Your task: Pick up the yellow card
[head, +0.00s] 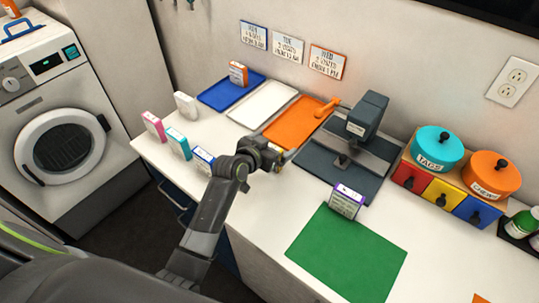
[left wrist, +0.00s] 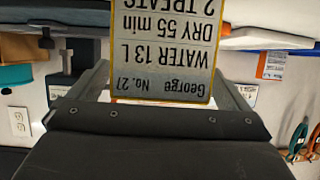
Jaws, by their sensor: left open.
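The yellow card (left wrist: 165,45) shows in the left wrist view as a pale panel with a yellow edge. Its upside-down text reads George No. 27, WATER 13 L, DRY 55 min, 2 TREATS. My left gripper (head: 279,160) is over the white counter, left of the dark grey stand. In the left wrist view its two fingers stand apart on either side of the card, and I see a gap on each side. In the head view only a small yellow bit shows by the gripper; the rest of the card is hidden. My right gripper is not in view.
An orange tray (head: 287,127), a white tray (head: 262,104) and a blue tray (head: 222,93) lie behind the gripper. The dark grey stand (head: 375,155) is to its right. Small boxes stand at left, and a purple-topped box (head: 346,201) stands by the green mat (head: 345,260).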

